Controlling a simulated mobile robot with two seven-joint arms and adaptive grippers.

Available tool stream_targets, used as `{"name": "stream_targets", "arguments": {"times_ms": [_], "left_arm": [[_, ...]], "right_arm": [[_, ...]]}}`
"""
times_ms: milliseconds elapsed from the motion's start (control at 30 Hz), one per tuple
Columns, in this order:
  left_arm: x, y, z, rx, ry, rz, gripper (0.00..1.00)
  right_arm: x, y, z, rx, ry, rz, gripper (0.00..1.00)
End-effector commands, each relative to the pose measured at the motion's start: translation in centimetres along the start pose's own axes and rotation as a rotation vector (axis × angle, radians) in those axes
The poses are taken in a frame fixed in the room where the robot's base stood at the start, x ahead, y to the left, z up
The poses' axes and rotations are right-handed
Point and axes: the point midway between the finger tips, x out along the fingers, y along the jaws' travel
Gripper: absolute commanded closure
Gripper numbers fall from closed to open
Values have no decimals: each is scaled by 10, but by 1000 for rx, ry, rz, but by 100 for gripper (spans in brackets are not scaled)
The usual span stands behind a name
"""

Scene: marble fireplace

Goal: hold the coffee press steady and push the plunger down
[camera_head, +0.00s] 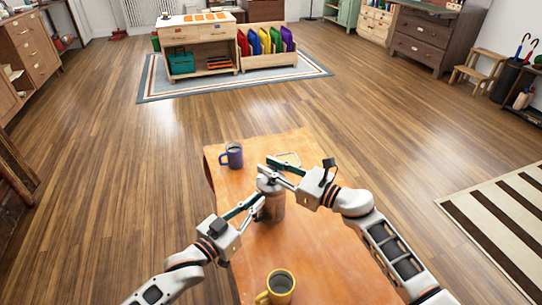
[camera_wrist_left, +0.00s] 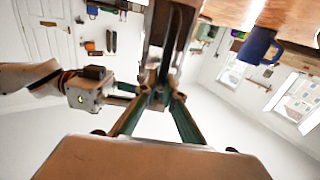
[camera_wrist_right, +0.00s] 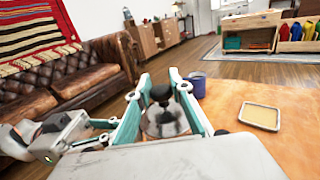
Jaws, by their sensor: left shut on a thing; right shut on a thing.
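The coffee press (camera_head: 272,208) is a metallic brownish cylinder standing upright on the orange-brown table. My left gripper (camera_head: 256,206) is shut on its side, low in the head view. In the left wrist view the press (camera_wrist_left: 170,40) rises between the fingers. My right gripper (camera_head: 275,171) is above the press, its fingers shut around the plunger's top. In the right wrist view the dark plunger knob (camera_wrist_right: 160,93) is between the fingers, over the shiny lid (camera_wrist_right: 165,122). How far the plunger rod stands out is hard to tell.
A blue mug (camera_head: 232,155) stands behind the press to the left. A small shallow tray (camera_wrist_right: 261,116) lies at the far side of the table. A yellow mug (camera_head: 280,285) stands near the front. The table (camera_head: 325,250) is clear at the right front.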

Motion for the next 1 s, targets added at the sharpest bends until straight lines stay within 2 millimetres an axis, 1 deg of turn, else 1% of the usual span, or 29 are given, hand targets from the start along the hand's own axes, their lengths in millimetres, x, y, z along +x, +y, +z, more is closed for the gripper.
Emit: {"name": "stream_targets", "arguments": {"times_ms": [33,333,367,400,767,867,967,1000], "left_arm": [[0,1,0,-2,2,1,100],[0,1,-1,-4,4,2,100],[0,1,-1,-4,4,2,100],[0,1,-1,-4,4,2,100],[0,0,-1,-2,2,1,100],[0,0,-1,-2,2,0,100],[0,0,-1,-2,2,0,100],[0,0,0,-2,1,0,100]], "right_arm": [[-1,0,-8,1,9,-3,100],[-2,0,-12,0,12,-5,100],[-2,0,-12,0,13,-5,71],[-2,0,-12,1,13,-5,61],[-2,0,-6,-1,5,-3,61],[-9,-1,-6,-2,5,-3,61],[-24,-1,-6,-2,6,-3,61],[-31,-1,-7,-2,7,-3,61]]}}
